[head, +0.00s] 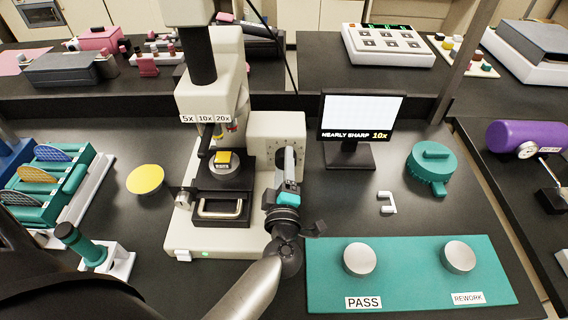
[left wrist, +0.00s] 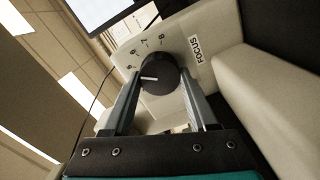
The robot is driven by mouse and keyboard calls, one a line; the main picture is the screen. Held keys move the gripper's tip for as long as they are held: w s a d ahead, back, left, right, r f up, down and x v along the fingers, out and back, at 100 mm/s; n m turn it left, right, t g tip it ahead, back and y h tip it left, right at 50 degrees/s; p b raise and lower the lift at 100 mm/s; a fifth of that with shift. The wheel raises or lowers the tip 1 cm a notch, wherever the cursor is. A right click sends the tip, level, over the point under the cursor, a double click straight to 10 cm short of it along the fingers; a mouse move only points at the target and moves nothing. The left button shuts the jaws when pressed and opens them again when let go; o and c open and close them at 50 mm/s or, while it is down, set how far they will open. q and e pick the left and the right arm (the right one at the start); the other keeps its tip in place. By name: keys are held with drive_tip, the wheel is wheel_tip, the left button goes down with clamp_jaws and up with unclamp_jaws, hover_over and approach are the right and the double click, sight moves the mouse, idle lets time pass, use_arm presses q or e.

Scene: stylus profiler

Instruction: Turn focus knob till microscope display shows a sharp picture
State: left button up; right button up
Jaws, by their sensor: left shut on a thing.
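The microscope (head: 215,110) stands in the middle of the bench, with a yellow sample (head: 227,160) on its dark stage. The display (head: 360,115) to its right shows a pale picture with the words "NEARLY SHARP 10x". My left gripper (head: 287,160) reaches the right side of the microscope. In the left wrist view its two fingers are shut on the sides of the dark round focus knob (left wrist: 158,78). The knob's white pointer line points left, towards the low end of the visible numbers. A "FOCUS" label (left wrist: 195,50) is beside it. My right gripper is not in view.
A teal mat (head: 410,285) with PASS (head: 360,258) and REWORK (head: 459,256) discs lies at the front right. A teal round part (head: 432,165) and a small white bracket (head: 387,203) lie near the display. A wafer rack (head: 60,185) and yellow disc (head: 145,179) are on the left.

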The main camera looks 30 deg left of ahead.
use_arm(q)
drive_tip(key=shift+n, duration=0.3)
drive_tip(key=o, duration=1.4)
drive_tip(key=shift+s, duration=0.1)
